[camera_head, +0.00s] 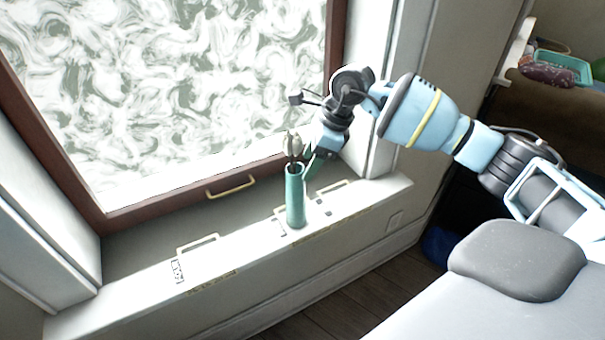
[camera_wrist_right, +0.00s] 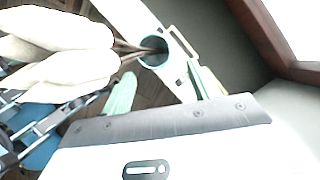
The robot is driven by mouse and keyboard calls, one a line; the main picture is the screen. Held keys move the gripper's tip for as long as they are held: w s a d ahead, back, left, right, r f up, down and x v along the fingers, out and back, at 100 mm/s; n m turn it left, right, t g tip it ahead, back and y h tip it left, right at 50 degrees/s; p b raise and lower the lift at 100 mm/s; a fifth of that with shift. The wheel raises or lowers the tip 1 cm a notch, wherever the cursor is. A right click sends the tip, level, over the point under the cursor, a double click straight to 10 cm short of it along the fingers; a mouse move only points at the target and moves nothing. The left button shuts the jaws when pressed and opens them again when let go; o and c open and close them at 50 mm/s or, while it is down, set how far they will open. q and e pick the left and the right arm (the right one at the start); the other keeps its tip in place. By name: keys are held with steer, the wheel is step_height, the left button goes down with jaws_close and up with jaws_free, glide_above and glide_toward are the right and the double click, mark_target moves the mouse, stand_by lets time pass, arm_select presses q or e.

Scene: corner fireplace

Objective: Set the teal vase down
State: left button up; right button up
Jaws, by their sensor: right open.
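The teal vase (camera_head: 295,203) stands upright on the white windowsill (camera_head: 245,253), with pale flower buds (camera_head: 292,146) rising from it. In the right wrist view, its round rim (camera_wrist_right: 154,63) shows from above, and large white buds (camera_wrist_right: 60,55) fill the left side. My right gripper (camera_head: 312,165) is beside the vase's upper part, on its right. In the wrist view, its green fingertips (camera_wrist_right: 163,84) are spread apart, with the vase rim just beyond them. The gripper is open; whether a finger touches the vase I cannot tell. My left gripper is not in view.
The brown-framed window (camera_head: 190,190) with a brass handle (camera_head: 231,187) rises behind the vase. White handle-like loops (camera_head: 197,243) lie along the sill. The sill left of the vase is mostly clear. A teal tray (camera_head: 565,66) stands far right.

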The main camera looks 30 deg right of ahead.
steer(key=shift+v, duration=2.35)
steer(key=shift+f, duration=0.1)
